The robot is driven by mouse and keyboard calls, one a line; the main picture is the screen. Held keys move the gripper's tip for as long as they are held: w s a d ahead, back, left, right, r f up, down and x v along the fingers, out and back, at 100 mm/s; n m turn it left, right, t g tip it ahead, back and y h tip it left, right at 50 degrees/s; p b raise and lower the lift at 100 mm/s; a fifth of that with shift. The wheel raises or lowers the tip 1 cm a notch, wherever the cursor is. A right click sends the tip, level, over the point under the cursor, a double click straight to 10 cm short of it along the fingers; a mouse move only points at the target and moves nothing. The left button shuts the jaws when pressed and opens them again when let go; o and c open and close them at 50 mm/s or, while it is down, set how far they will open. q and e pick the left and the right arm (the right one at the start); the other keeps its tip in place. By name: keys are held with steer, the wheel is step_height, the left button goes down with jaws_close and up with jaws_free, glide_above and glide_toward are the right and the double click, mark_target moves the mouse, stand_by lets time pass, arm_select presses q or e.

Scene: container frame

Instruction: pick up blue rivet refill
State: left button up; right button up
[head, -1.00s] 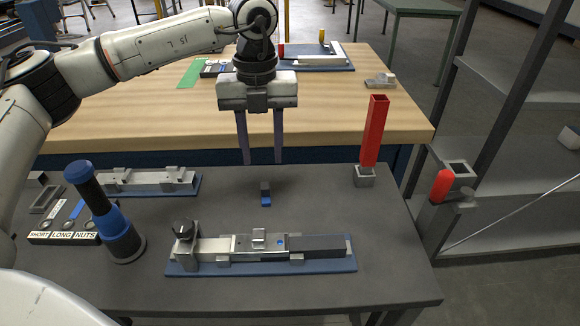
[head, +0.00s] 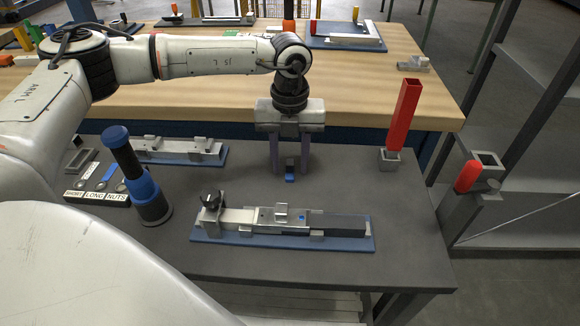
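My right gripper is not in view.
A fixture on a blue plate (head: 228,238) lies in front of the gripper. A blue and black tool (head: 150,200) stands to the left, beside labelled bins (head: 95,197). A red square tube (head: 405,112) stands in a holder to the right. A wooden table (head: 210,85) is behind.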

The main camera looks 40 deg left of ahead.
arm_select(q)
jaws_close()
